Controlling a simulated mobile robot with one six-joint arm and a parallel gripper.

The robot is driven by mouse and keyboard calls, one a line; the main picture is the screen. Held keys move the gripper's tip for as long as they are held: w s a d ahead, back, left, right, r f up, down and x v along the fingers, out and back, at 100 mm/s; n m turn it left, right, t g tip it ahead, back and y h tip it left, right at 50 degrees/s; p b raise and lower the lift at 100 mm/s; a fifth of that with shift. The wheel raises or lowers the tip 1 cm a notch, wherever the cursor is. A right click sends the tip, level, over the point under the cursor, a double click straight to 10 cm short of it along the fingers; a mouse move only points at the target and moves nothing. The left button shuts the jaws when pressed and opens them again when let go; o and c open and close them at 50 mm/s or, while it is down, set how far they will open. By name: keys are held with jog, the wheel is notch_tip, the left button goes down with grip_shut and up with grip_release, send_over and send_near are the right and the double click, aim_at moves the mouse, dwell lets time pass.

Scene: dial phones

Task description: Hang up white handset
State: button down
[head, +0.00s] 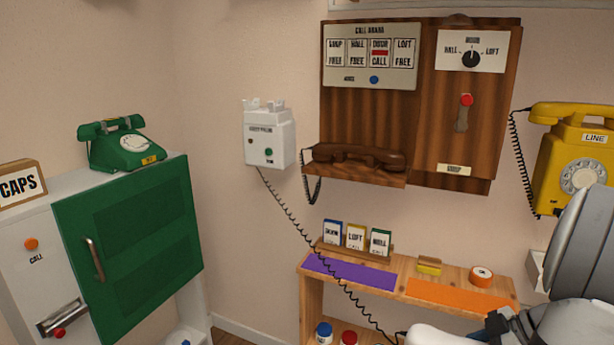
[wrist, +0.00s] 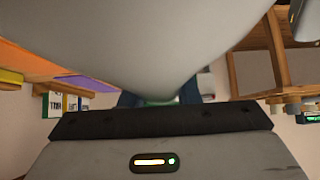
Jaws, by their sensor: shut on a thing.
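The white wall phone (head: 268,140) hangs on the wall left of the wooden board. The cradle prongs on its top are empty. Its black coiled cord runs down to the right, to the white handset (head: 432,334) at the bottom edge of the head view. My gripper (head: 505,325) is shut on the handset, low in front of the shelf. In the wrist view the handset (wrist: 160,40) is a large pale shape filling the upper middle. It hides most of my gripper's fingers (wrist: 160,101). Part of the handset is cut off in the head view.
A wooden shelf (head: 400,284) with purple and orange mats stands below the wooden board (head: 365,110). A brown handset (head: 358,157) lies on the board's ledge. A yellow phone (head: 580,165) is at right, a green phone (head: 127,147) on the left cabinet. Wall around the white phone is clear.

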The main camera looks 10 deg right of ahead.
jog(key=w+a+m+t+h, duration=0.1)
jog(key=w+a+m, duration=0.1)
jog(key=w+a, duration=0.55)
jog(key=w+a+m+t+h, duration=0.1)
jog(key=w+a, duration=0.3)
jog(key=w, duration=0.7)
jog(key=w+a+f+m+t+h, duration=0.1)
jog(key=w+a+f+m, duration=0.15)
jog(key=a, duration=0.45)
jog(key=w+a+f+m+h, duration=0.1)
jog(key=w+a+m+h, duration=0.15)
jog(key=a, duration=0.45)
notch_tip(320, 180, up, 18)
jog(key=p, duration=1.7)
jog(key=shift+f+y, duration=0.25)
jog(key=shift+y, duration=0.1)
jog(key=shift+w, duration=0.1)
